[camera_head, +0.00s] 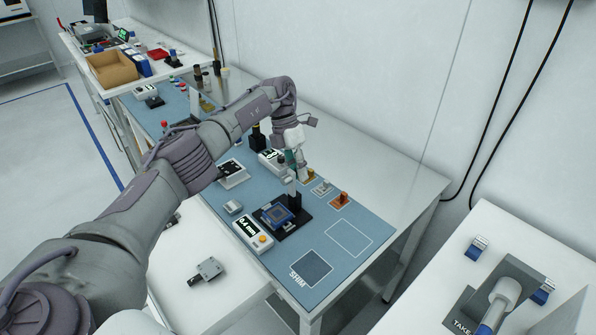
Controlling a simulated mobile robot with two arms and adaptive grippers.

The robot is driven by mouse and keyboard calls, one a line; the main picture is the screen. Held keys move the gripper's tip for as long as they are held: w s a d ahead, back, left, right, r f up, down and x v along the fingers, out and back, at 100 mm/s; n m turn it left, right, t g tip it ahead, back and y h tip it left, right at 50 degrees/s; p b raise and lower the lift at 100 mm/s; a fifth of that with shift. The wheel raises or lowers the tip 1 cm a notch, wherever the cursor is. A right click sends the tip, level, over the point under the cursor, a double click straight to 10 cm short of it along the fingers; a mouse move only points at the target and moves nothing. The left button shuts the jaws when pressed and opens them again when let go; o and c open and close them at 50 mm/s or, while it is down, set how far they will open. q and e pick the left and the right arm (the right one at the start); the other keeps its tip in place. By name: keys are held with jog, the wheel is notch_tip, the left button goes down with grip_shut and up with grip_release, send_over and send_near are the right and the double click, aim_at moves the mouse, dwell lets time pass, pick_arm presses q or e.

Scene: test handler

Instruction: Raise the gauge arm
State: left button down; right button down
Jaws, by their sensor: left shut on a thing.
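A small gauge stand with a black base (296,229) stands on the blue mat, with a blue square piece (278,213) on it. A pale upright bar, which looks like the gauge arm (292,187), rises at the back of this stand beside a black block (295,199). My left gripper (299,174) reaches down from above at the top of this bar and is shut on it. The fingertips are small here and the exact contact is hard to see. My right gripper is not in view.
A white box with a display (252,234) stands left of the stand. An orange fixture (340,199) and a grey one (322,187) stand behind it. The mat's front right, with a dark square (311,269) and an outlined square, is clear. A wall runs behind.

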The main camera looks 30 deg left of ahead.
pick_arm(q)
jog(key=shift+f, duration=0.1)
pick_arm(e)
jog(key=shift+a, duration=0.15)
pick_arm(q)
jog(key=c, duration=1)
grip_release()
jog(key=shift+c, duration=0.2)
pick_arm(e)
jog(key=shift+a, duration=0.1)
pick_arm(q)
jog(key=v, duration=0.7)
jog(key=shift+r, duration=0.2)
jog(key=shift+a, duration=0.1)
